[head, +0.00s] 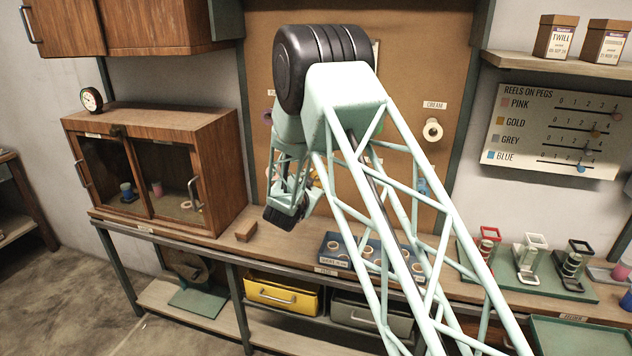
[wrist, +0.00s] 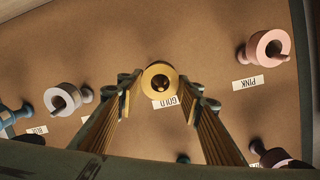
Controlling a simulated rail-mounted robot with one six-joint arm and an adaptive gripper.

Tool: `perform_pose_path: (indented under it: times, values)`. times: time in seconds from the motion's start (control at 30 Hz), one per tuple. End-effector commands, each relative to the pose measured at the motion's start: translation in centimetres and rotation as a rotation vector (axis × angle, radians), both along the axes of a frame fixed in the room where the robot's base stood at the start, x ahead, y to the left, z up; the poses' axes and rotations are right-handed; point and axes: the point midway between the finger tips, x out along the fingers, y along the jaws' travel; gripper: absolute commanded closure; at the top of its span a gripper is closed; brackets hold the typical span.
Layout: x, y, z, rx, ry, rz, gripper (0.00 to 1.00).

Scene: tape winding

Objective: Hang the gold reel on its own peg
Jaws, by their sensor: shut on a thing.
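The gold reel (wrist: 160,72) sits between the fingertips of my gripper (wrist: 160,88) in the wrist view, seen nearly end-on, with a dark hole and a small gold spot in it. My gripper is shut on it. The GOLD label (wrist: 166,102) on the brown pegboard (wrist: 205,50) is directly below and partly behind the reel, upside down. I cannot tell whether the gold peg is inside the reel's hole. In the head view my arm hides the reel and fingertips; only part of my wrist shows before the board (head: 400,90).
A pink reel (wrist: 280,42) on a peg stands at upper right in the wrist view. A grey reel (wrist: 55,100) and a blue one (wrist: 12,118) are at left. A cream reel (head: 432,130) hangs on the board. A chart (head: 553,130) lists reels on pegs. A glass-fronted cabinet (head: 155,150) stands left.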

Motion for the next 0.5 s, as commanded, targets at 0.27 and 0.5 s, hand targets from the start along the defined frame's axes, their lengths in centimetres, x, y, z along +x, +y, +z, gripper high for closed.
perform_pose_path:
  times: [0.27,0.5]
  values:
    - [0.52,-0.12,-0.16,0.0,-0.001,0.0,0.76]
    - [0.57,-0.12,-0.16,0.001,-0.001,-0.001,0.76]
